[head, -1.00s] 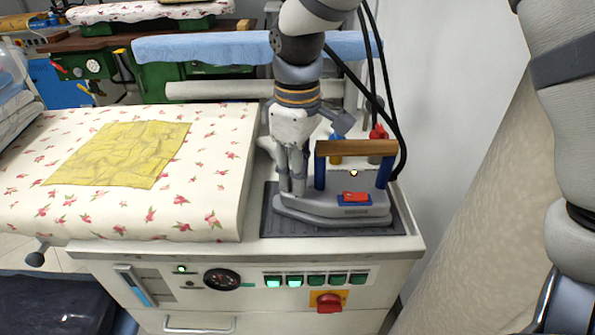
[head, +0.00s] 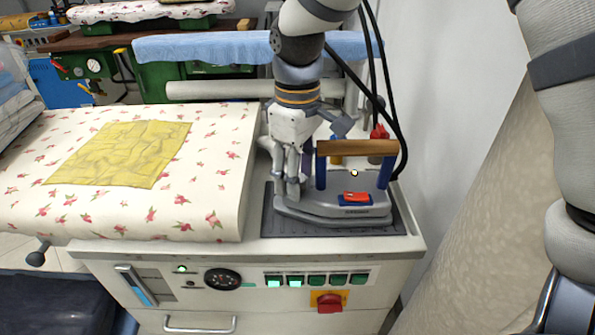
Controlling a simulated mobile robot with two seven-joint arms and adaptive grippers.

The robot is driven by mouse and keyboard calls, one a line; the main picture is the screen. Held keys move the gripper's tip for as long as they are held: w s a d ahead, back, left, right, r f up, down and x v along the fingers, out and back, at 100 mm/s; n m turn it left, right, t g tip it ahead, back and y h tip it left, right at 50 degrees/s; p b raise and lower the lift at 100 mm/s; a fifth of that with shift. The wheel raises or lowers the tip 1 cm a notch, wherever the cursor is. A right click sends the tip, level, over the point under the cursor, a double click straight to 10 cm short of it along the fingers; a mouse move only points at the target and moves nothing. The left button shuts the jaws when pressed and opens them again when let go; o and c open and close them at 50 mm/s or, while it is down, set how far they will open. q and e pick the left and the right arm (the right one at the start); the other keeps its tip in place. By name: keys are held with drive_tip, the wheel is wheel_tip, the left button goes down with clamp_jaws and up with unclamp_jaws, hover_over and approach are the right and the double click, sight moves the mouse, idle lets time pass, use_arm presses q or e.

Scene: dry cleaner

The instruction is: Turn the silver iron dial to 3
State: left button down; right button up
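The silver iron (head: 330,213) lies flat on a dark grey rest pad (head: 268,222). It has a wooden handle (head: 357,147) on blue posts and a red piece (head: 355,197) on a blue base on its upper face. My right gripper (head: 287,185) points down at the left end of the iron, left of the handle. Its fingers overlap the iron in the picture. I cannot tell whether they touch it, or how wide they are apart. I cannot make out a numbered dial on the iron; the gripper covers part of that end. My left gripper is not in view.
A padded floral board (head: 215,150) with a yellow cloth (head: 125,153) is on the left. Black hoses and a wall are close on the right.

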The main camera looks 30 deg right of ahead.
wheel_tip(320, 180, up, 12)
idle(0.4)
wheel_tip(320, 180, down, 12)
drive_tip(key=n, duration=0.6)
drive_tip(key=shift+n+g, duration=0.3)
drive_tip(key=shift+n, duration=0.1)
clamp_jaws()
